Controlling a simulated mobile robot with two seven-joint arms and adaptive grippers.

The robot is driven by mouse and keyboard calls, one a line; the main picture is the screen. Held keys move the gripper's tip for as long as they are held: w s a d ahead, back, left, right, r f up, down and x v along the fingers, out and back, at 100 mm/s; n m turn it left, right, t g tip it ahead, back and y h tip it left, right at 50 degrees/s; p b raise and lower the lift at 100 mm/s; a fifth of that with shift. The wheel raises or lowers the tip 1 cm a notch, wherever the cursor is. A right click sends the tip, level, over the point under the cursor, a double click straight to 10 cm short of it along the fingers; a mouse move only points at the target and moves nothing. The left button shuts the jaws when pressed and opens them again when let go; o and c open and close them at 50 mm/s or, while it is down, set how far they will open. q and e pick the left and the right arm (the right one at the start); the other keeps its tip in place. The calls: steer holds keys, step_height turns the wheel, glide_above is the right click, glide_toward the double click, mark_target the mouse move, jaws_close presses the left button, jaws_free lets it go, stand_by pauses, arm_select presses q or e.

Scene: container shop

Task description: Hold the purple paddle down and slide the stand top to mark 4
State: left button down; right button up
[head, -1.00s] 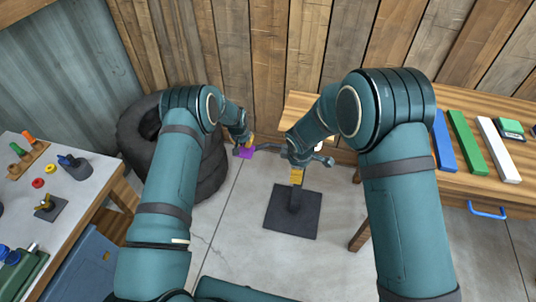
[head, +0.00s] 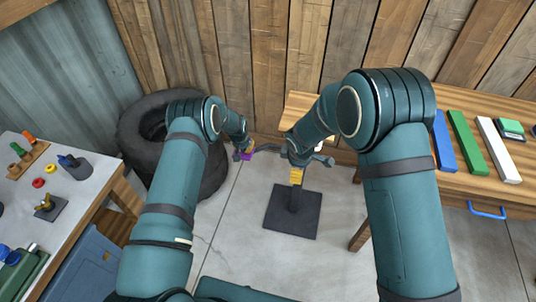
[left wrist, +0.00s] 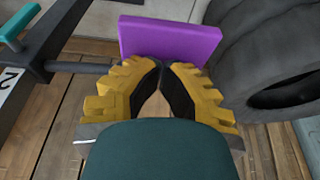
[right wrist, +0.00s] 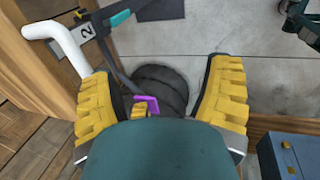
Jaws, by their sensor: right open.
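The purple paddle (head: 246,156) is at the end of a dark rod left of the stand. My left gripper (left wrist: 163,66) has its fingertips together against the paddle's face (left wrist: 170,40), apparently touching it; the paddle is not between the fingers. The stand has a dark square base (head: 291,212) and a yellow part on its post (head: 297,174). Its dark top carries a "2" label (right wrist: 87,31) and a teal piece (right wrist: 121,18). My right gripper (right wrist: 165,95) is open and empty near the top; my forearm mostly hides it in the head view. Mark 4 is not visible.
A white bent bar (right wrist: 58,42) is beside the right gripper's left finger. A wooden bench (head: 455,187) is at right, a grey-topped table (head: 78,200) at left. The floor around the base is clear.

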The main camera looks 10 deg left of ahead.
arm_select(q)
steer(key=shift+s+d+f, duration=0.1)
steer(key=shift+d+f, duration=0.1)
steer(key=shift+f, duration=1)
arm_select(e)
steer(key=shift+f, duration=0.1)
steer(key=c, duration=0.6)
steer(key=s+d+r+n+t+y, duration=0.2)
steer(key=s+d+n+t+y, duration=0.3)
steer(key=t, duration=0.6)
steer(key=shift+m+y, duration=0.6)
steer(key=shift+m, duration=0.1)
steer(key=x, duration=0.4)
steer(key=r+x, duration=0.1)
steer(key=x, duration=0.9)
steer(key=shift+w+d+r, duration=0.1)
steer(key=shift+w+d, duration=0.1)
steer(key=shift+w, duration=0.15)
jaws_close()
